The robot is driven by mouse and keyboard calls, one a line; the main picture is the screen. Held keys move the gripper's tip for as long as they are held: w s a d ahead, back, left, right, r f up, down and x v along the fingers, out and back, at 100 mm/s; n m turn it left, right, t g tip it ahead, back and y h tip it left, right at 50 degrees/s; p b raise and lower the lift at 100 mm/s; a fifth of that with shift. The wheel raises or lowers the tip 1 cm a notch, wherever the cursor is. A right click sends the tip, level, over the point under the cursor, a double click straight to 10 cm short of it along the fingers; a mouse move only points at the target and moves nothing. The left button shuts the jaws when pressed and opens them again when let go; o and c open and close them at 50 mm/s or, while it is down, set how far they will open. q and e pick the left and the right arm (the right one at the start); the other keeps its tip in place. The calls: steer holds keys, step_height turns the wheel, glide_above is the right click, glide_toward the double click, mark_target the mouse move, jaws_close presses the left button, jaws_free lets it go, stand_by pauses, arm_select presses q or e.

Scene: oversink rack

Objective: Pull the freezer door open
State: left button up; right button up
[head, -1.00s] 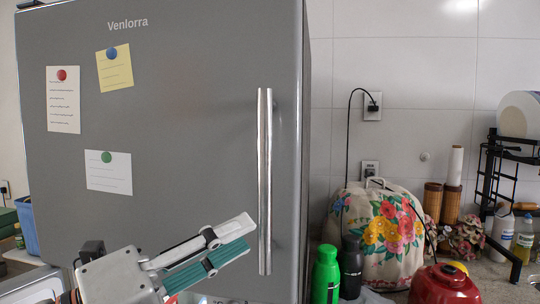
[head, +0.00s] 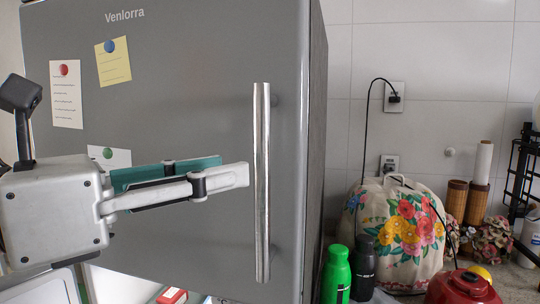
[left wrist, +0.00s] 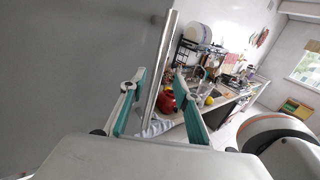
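The grey door (head: 190,140), marked Venlorra, has a long vertical silver handle (head: 262,190) near its right edge. My left gripper (head: 247,174) comes in from the left at about mid-height of the handle, its fingertips close to the bar's left side. The left wrist view shows the fingers (left wrist: 160,78) apart, with the handle (left wrist: 163,62) running through the gap between them. They are not closed on it, and I cannot tell how deep the bar sits. No opening shows along the door's right edge. My right gripper is not in view.
Right of the fridge, a green bottle (head: 336,275), a dark bottle (head: 363,268), a floral cover (head: 402,235) and a red object (head: 463,288) stand on the counter. Notes hang on the door. A white space with a red item (head: 172,296) shows below it.

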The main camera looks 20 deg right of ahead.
mark_target(255, 161)
arm_select(q)
steer(key=x, duration=0.7)
steer(key=shift+w+d+r+p, duration=0.15)
steer(key=shift+d+p, duration=0.1)
steer(key=shift+p, duration=0.15)
steer(key=shift+c, duration=0.3)
jaws_close()
